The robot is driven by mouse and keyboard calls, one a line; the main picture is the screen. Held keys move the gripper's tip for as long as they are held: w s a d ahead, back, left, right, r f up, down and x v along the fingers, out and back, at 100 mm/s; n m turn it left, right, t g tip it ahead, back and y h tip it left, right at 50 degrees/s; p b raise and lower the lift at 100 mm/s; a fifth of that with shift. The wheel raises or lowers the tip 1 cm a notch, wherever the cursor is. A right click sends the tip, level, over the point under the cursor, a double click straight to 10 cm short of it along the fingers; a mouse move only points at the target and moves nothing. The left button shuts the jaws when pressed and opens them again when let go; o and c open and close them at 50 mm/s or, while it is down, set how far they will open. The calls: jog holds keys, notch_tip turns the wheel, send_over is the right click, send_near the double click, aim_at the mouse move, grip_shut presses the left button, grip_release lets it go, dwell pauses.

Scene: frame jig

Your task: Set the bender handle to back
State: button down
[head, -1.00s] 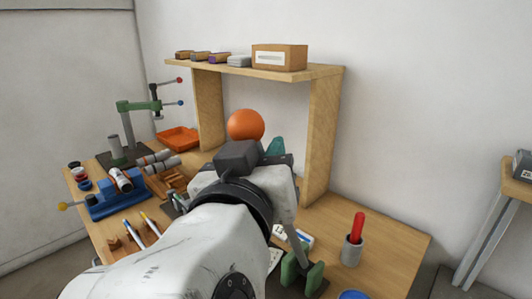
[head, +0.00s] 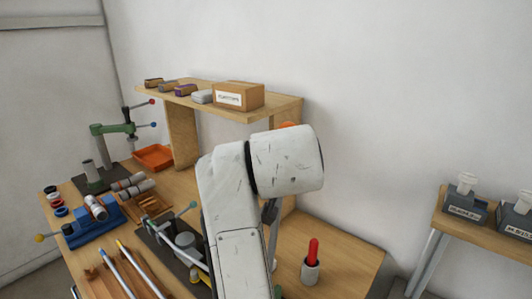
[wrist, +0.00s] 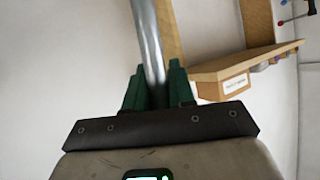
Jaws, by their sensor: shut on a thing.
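The bender handle is a grey metal rod (wrist: 149,40) that runs up between the fingers in the wrist view. My gripper (wrist: 154,88) has its dark green fingers closed on this rod. In the head view my white arm hides the gripper and most of the handle. Part of the rod (head: 273,238) shows just right of the arm, and a sliver of an orange ball (head: 287,125), seemingly the handle's knob, shows above it. The bender's green base is nearly all hidden behind the arm.
A wooden shelf (head: 280,108) with boxes stands behind my arm. A cup with a red-handled tool (head: 311,268) stands to the right. A blue vise (head: 92,230), a green press (head: 112,130) and an orange tray (head: 154,157) are at left.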

jog(key=shift+w+d+f+p, duration=0.1)
jog(key=shift+w+d+p, duration=0.2)
jog(key=shift+w+d, duration=0.4)
jog(key=shift+w, duration=0.1)
jog(key=c, duration=1.1)
grip_release()
jog(key=shift+f, duration=0.2)
jog(key=shift+o, duration=0.2)
jog(key=b+v, duration=0.2)
jog(key=v, duration=0.8)
jog(key=shift+s+r, duration=0.25)
jog(key=shift+r, duration=0.2)
jog(key=shift+d, duration=0.1)
